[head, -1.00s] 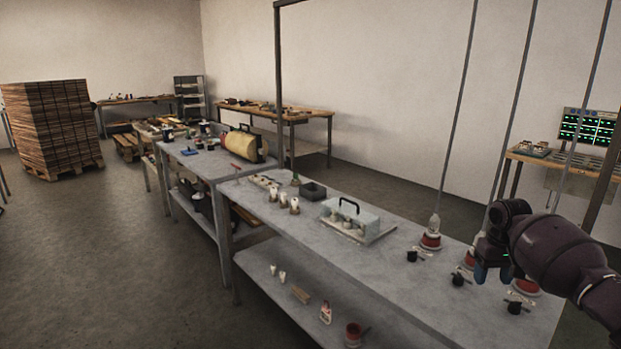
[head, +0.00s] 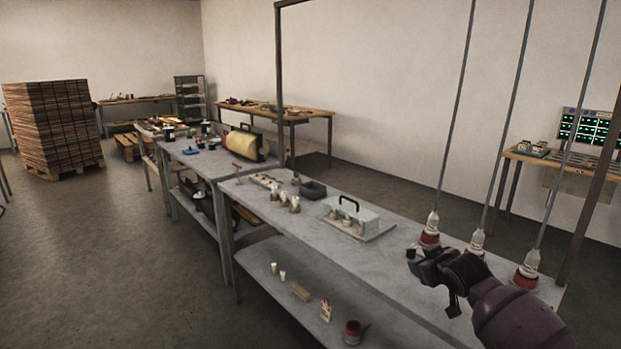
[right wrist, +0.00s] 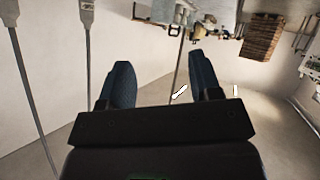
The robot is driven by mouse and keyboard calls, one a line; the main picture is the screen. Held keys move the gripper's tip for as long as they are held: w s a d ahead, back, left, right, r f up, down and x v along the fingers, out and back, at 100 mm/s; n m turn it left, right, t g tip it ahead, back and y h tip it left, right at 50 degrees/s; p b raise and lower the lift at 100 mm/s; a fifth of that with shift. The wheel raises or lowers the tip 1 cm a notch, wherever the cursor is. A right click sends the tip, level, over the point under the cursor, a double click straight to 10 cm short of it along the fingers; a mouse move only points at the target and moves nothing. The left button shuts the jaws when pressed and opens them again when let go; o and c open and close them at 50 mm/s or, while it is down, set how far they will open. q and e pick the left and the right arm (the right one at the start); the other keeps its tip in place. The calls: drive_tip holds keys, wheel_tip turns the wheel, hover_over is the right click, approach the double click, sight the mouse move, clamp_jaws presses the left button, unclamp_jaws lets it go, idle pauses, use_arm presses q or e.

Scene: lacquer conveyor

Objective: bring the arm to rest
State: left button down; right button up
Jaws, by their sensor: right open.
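My right arm comes in from the lower right of the head view. Its gripper (head: 415,262) is over the near right part of the grey workbench (head: 392,292), in front of the hanging red-based fixtures. In the right wrist view the two dark blue fingers of the gripper (right wrist: 160,85) stand wide apart with nothing between them. The wrist view is turned over, with the bench at the top. My left gripper is not in view.
Hanging rods end in red-based fixtures (head: 430,231) at the bench's right end. A clear case with a black handle (head: 365,218), white-topped items (head: 295,204) and a dark tray (head: 313,190) stand further left. A lower shelf (head: 270,295) holds small items.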

drive_tip(key=s+a+f+t+y, duration=0.15)
drive_tip(key=s+f, duration=0.25)
drive_tip(key=s, duration=0.4)
drive_tip(key=s+a+f+t, duration=0.1)
drive_tip(key=s+a+f, duration=0.3)
drive_tip(key=s, duration=0.5)
drive_tip(key=s+d+f+m+g+h, duration=0.1)
drive_tip(key=s+f, duration=0.4)
drive_tip(key=s, duration=0.4)
drive_tip(key=s+d+f+m+g+h, duration=0.1)
drive_tip(key=s+d+f+m, duration=0.1)
drive_tip(key=s+f, duration=0.3)
drive_tip(key=s+d+f+m+g+h, duration=0.1)
drive_tip(key=s+f, duration=0.4)
drive_tip(key=s, duration=0.8)
drive_tip(key=shift+s+d+f+g, duration=0.3)
drive_tip(key=shift+s+d+g, duration=0.05)
